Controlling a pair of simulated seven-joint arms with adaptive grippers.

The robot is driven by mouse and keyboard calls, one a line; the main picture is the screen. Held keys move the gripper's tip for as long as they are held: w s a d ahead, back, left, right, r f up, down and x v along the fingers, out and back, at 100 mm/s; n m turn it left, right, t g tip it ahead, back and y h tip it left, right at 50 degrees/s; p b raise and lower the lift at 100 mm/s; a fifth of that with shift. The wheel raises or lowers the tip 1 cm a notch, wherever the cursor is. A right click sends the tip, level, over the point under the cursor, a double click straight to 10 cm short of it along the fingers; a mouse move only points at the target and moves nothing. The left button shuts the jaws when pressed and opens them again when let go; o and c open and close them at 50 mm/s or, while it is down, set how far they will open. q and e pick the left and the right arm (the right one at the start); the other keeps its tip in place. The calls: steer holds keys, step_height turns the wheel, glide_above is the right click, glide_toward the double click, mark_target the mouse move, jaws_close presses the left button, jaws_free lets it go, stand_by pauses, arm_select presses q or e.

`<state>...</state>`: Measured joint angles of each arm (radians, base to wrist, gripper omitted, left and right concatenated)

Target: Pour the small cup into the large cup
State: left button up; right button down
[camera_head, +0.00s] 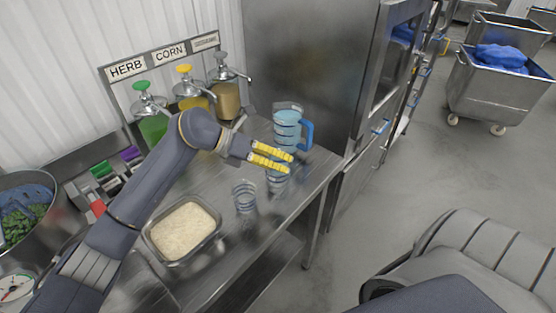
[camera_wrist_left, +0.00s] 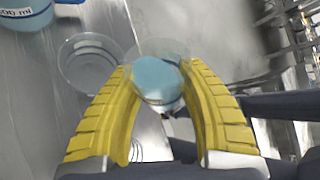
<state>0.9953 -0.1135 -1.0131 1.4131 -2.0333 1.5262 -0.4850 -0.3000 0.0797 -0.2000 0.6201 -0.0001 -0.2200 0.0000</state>
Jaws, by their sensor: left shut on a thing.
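My left gripper (camera_head: 271,159) has yellow ribbed fingers and is shut on the small cup (camera_head: 277,183). In the left wrist view the fingers (camera_wrist_left: 155,95) press on both sides of this clear small cup (camera_wrist_left: 158,79), which holds something light blue. The fingers hide part of it, and I cannot tell how far it is tilted. The large cup (camera_head: 245,195) is clear, looks empty and stands on the steel table, left of and nearer than the held cup. It also shows in the left wrist view (camera_wrist_left: 90,62), apart from the fingers. My right gripper is out of view.
A jug (camera_head: 287,131) with light blue contents and a blue handle stands behind my left gripper. A steel pan of rice (camera_head: 182,231) sits at the front left. Several pump dispensers (camera_head: 193,95) line the back. The table's (camera_head: 275,226) right edge is close by.

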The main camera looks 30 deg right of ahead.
arm_select(q)
steer(key=shift+w+d+f+n+g+y+p, duration=0.1)
steer(key=shift+f+n+g+y+p, duration=0.2)
steer(key=shift+n+g+p, duration=0.1)
stand_by(0.4)
steer(key=shift+r+n+g+y+p, duration=0.5)
steer(key=shift+r+n+g+p, duration=0.2)
steer(key=shift+n+g+p, duration=0.4)
stand_by(1.4)
steer(key=shift+f+n+g+p, duration=0.3)
steer(key=shift+f+p, duration=0.1)
steer(key=shift+p, duration=0.4)
stand_by(0.6)
